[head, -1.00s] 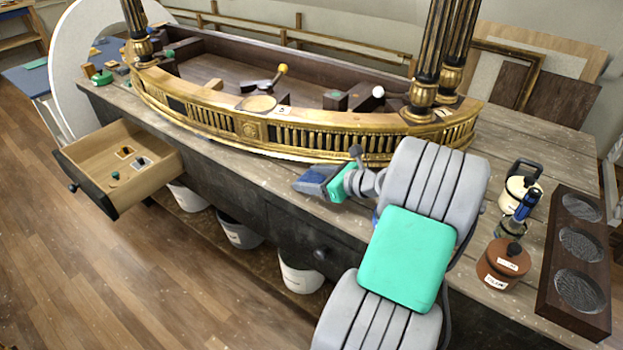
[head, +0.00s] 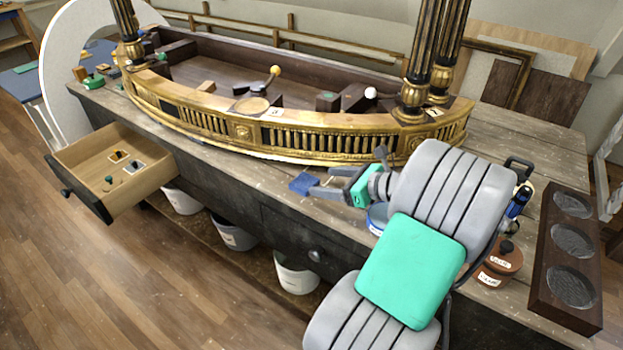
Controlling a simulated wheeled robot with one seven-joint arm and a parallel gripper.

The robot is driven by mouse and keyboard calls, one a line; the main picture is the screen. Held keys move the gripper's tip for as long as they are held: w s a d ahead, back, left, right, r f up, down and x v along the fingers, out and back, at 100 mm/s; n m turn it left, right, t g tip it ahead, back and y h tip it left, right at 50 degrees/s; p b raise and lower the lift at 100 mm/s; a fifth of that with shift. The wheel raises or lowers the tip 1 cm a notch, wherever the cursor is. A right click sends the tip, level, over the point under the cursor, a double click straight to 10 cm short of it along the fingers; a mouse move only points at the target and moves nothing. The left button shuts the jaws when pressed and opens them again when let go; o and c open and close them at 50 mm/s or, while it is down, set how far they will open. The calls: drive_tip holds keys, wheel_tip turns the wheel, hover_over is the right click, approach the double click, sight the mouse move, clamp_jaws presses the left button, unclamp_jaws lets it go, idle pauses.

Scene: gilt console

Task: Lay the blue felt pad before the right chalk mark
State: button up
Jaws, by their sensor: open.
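The blue felt pad (head: 303,184) lies on the worn wooden bench top, in front of the gilt console's (head: 240,130) curved gold front. My gripper (head: 322,183) is open just to the right of the pad, its grey fingers low over the bench and pointing left at it. The fingertips are close to the pad's right edge; I cannot tell whether they touch it. I cannot make out the right chalk mark for certain at this size. My arm hides part of the bench to the right.
A blue round container (head: 377,220) sits partly behind my arm. A brown lidded jar (head: 499,262), a blue-topped bottle (head: 518,201) and a dark block with round hollows (head: 543,285) stand at right. An open drawer (head: 150,185) juts out at left. Bare bench lies left of the pad.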

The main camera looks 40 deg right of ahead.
drive_tip(key=v, duration=0.4)
drive_tip(key=w+a+n+g, duration=0.1)
drive_tip(key=a, duration=0.1)
drive_tip(key=w+a+f+n, duration=0.1)
drive_tip(key=a+n, duration=0.1)
drive_tip(key=w+a+n+g, duration=0.1)
drive_tip(key=a+n, duration=0.1)
drive_tip(key=shift+w+f+g+y, duration=0.2)
drive_tip(key=shift+f+g+y, duration=0.05)
drive_tip(key=shift+g+y, duration=0.05)
drive_tip(key=w+a+f+n+g, duration=0.15)
drive_tip(key=a+n+g, duration=0.25)
drive_tip(key=a+n, duration=0.55)
drive_tip(key=s+a+n+g+h, duration=0.3)
drive_tip(key=s+a+n+h, duration=0.2)
drive_tip(key=s+a+n, duration=0.6)
drive_tip(key=a+n, duration=0.1)
drive_tip(key=n, duration=0.6)
drive_tip(key=shift+a+f, duration=0.3)
drive_tip(key=shift+a, duration=0.05)
drive_tip(key=shift+c, duration=0.3)
